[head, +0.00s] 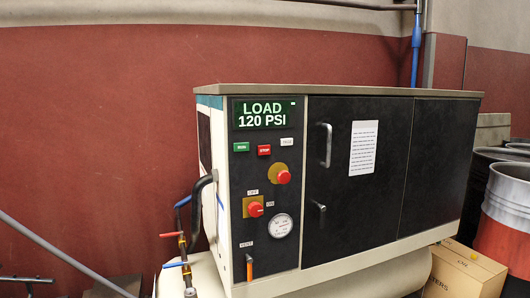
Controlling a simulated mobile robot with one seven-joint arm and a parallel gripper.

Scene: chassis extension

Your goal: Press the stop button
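Nothing covers the stop button. I do not see my gripper in the head view.
A red rotary knob (256,209), a round gauge (280,227) and an orange vent lever (249,268) are lower on the panel. A black hose (197,205) and valved pipes (183,245) stand at its left. A cardboard box (466,272) and drums (508,215) are at the right.

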